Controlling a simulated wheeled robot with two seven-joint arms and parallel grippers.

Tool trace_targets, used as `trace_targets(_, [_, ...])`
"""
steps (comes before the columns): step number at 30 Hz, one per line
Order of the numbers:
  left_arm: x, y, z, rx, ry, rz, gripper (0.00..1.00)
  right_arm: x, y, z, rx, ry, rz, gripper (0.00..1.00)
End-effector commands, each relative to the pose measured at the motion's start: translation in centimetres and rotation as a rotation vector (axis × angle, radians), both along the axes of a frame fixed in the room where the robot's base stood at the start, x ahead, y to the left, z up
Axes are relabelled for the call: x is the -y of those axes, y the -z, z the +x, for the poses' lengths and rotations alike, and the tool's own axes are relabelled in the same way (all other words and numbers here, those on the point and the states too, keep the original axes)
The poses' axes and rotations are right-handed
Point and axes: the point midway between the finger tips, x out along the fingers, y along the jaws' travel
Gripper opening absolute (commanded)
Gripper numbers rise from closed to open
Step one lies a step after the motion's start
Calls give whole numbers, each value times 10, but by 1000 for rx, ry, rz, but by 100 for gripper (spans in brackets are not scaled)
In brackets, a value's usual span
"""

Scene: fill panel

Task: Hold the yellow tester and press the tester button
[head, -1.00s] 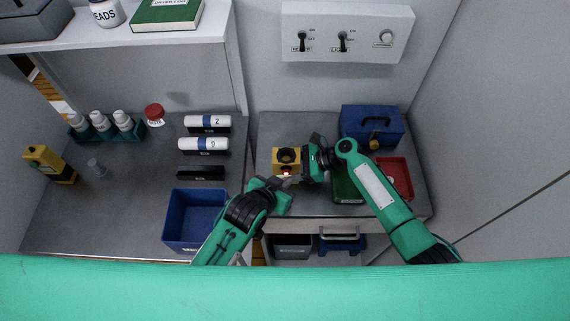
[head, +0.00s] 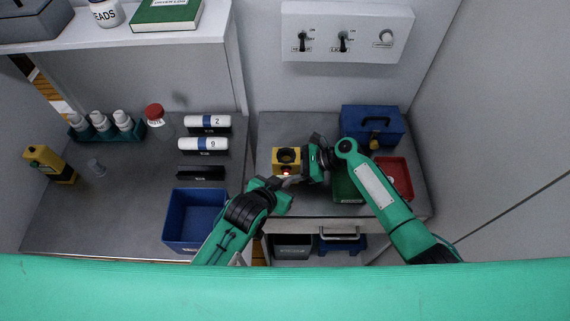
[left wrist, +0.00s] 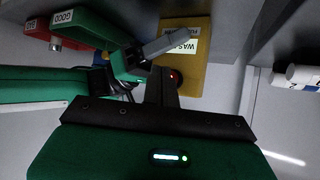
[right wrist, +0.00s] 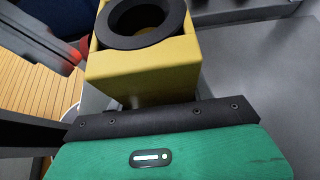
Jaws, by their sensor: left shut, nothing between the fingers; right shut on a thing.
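The yellow tester (head: 277,163) is a box with a black ring on top, above the right bench. Its front button (head: 286,170) glows red-orange; the button also shows in the left wrist view (left wrist: 175,77). My right gripper (head: 304,164) is shut on the tester from the right; the tester fills the right wrist view (right wrist: 140,75). My left gripper (head: 285,182) is shut and empty, with its fingertips at the button just below the tester's front. In the left wrist view its dark fingers (left wrist: 163,88) overlap the button's edge; I cannot tell whether they touch.
A green tray (head: 347,187), a red tray (head: 404,172) and a blue case (head: 372,125) stand on the right bench. A blue bin (head: 197,219) is on the left bench near white rolls (head: 204,144). A switch panel (head: 346,32) is on the wall.

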Motion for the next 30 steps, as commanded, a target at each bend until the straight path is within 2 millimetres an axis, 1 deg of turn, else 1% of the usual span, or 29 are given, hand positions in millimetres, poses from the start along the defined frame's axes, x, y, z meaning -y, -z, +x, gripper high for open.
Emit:
trace_targets(17, [0,0,0,0,0,0,0,0,0,0,0,0,0,40])
trace_targets(25, [0,0,9,1,0,1,0,0,0,0,0,0,0,40])
trace_targets(30, [0,0,9,0,0,0,0,0,0,0,0,0,0,40])
